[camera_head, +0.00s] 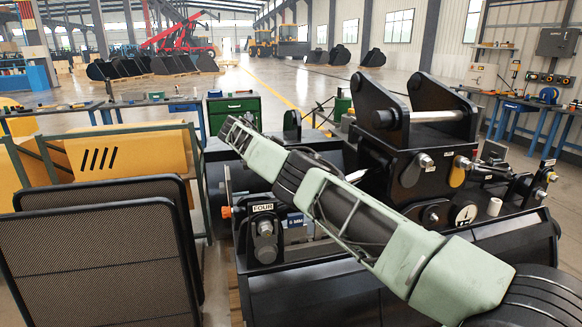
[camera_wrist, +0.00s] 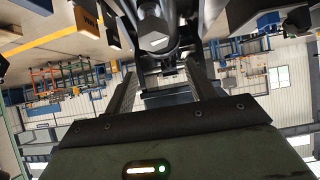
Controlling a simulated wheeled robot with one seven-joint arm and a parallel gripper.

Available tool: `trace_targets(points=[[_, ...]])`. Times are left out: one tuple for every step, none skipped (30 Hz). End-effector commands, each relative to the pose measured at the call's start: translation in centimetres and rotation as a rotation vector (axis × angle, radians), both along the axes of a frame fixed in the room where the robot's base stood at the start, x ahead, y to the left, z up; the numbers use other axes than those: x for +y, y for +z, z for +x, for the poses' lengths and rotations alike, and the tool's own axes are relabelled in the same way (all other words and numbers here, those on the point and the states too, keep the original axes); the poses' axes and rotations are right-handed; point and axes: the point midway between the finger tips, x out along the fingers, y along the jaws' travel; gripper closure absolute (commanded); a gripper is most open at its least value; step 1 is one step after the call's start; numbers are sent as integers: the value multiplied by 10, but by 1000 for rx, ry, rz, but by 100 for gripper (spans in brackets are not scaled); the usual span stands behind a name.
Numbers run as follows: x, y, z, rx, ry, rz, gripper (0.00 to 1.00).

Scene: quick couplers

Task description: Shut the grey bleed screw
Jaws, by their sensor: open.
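My gripper (camera_wrist: 160,66) shows in the wrist view, with its two dark fingers spread wide and nothing held between them. A grey rounded fitting with a hex-like end (camera_wrist: 156,40) is just beyond the fingertips at the top middle of that view; I cannot tell whether it is the bleed screw or whether the fingers touch it. In the head view a black coupler (camera_head: 390,165) carries several grey bolt-like heads, one below a plate marked FOUR (camera_head: 263,207). None can be told for sure as the grey bleed screw. My pale green arm crosses the coupler and hides part of it.
Two black mesh panels (camera_head: 95,265) stand at the front left, beside yellow machine parts (camera_head: 130,152). A green cabinet (camera_head: 233,112) stands behind the coupler. A workbench (camera_head: 520,100) with tools is at the right. The hall floor behind is mostly open.

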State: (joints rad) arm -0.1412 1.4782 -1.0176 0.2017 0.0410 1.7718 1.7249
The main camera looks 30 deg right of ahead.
Motion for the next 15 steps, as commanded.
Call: trace_targets(points=[[0, 17, 0, -2, 0, 1, 45], [0, 21, 0, -1, 1, 1, 45], [0, 26, 0, -1, -1, 1, 45], [0, 29, 0, -1, -1, 1, 45], [0, 32, 0, -1, -1, 1, 45], [0, 37, 0, 0, 0, 1, 45], [0, 39, 0, 0, 0, 1, 45], [0, 42, 0, -2, 0, 1, 45], [0, 46, 0, -2, 0, 1, 45], [0, 48, 0, -2, 0, 1, 45], [0, 50, 0, -1, 1, 1, 45], [0, 52, 0, -1, 1, 1, 45], [0, 54, 0, -1, 1, 1, 45], [0, 55, 0, -1, 1, 1, 45], [0, 56, 1, -1, 1, 1, 45]])
